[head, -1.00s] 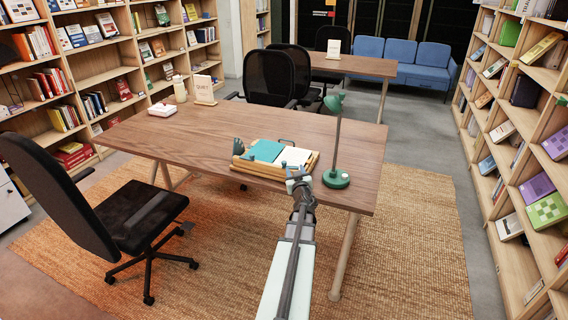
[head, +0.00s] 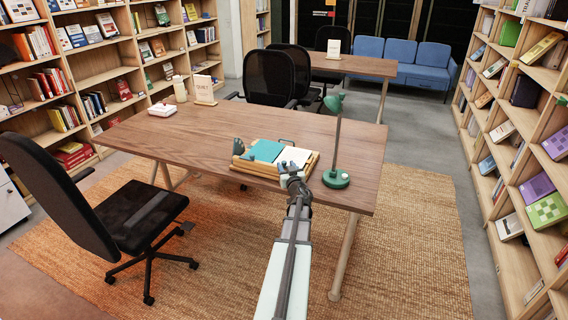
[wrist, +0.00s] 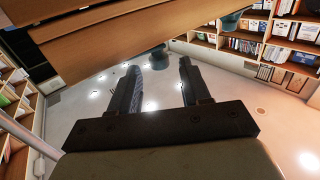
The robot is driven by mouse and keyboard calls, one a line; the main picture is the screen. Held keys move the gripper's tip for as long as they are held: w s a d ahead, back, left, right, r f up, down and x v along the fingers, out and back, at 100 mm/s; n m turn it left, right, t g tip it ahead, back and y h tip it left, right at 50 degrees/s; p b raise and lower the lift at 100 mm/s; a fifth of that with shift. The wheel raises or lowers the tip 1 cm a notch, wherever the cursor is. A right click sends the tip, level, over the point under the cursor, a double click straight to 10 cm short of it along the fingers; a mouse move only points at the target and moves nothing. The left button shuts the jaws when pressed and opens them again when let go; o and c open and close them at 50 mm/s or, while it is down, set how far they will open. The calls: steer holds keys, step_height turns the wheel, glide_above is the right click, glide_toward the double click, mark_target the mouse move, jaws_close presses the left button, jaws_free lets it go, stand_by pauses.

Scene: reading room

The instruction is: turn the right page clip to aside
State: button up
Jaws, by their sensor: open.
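A wooden book stand (head: 262,173) lies on the table near its front edge, with a teal page (head: 267,150) on the left and a white page (head: 293,155) on the right. A dark green clip (head: 238,146) shows at its left end. My gripper (head: 291,166) is at the stand's front right and covers that part, so the right clip is not clear in the head view. In the wrist view my open fingers (wrist: 159,70) point at a dark rounded clip (wrist: 159,56), seen between and beyond the fingertips; contact cannot be told. Another dark green clip (wrist: 231,20) is further right.
A green desk lamp (head: 336,178) stands just right of the stand. An office chair (head: 130,215) is at the left.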

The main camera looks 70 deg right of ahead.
mark_target(284, 163)
steer(key=shift+x, duration=1.9)
steer(key=shift+c, duration=0.5)
jaws_close()
steer(key=shift+r+m+g+h, duration=0.1)
steer(key=shift+m+g+h, duration=0.65)
steer(key=shift+g, duration=0.25)
steer(key=shift+o, duration=0.5)
jaws_free()
